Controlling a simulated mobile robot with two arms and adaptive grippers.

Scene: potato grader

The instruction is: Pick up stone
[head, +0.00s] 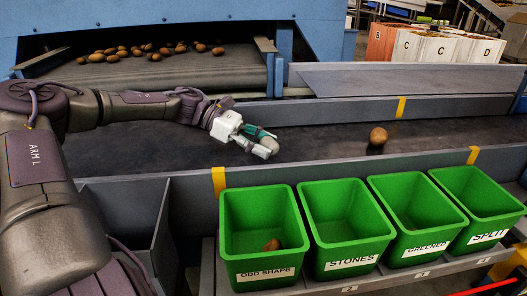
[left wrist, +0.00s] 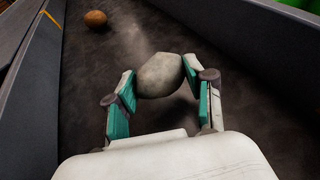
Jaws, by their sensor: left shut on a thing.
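My left gripper (head: 264,142) is over the dark conveyor belt (head: 320,145) in the head view. In the left wrist view my left gripper (left wrist: 160,85) is shut on a pale grey stone (left wrist: 160,75), with one teal finger on each side of it. In the head view the stone is hard to tell apart from the fingers. A green bin labelled STONES (head: 346,262) stands in front of the belt and looks empty. My right gripper is not in view.
A brown potato (head: 378,136) is on the belt to the right; it also shows in the left wrist view (left wrist: 95,18). Green bins labelled ODD SHAPE (head: 265,273), GREENED (head: 425,248) and SPLIT (head: 487,237) flank the STONES bin. A belt side wall (head: 320,168) stands before the bins.

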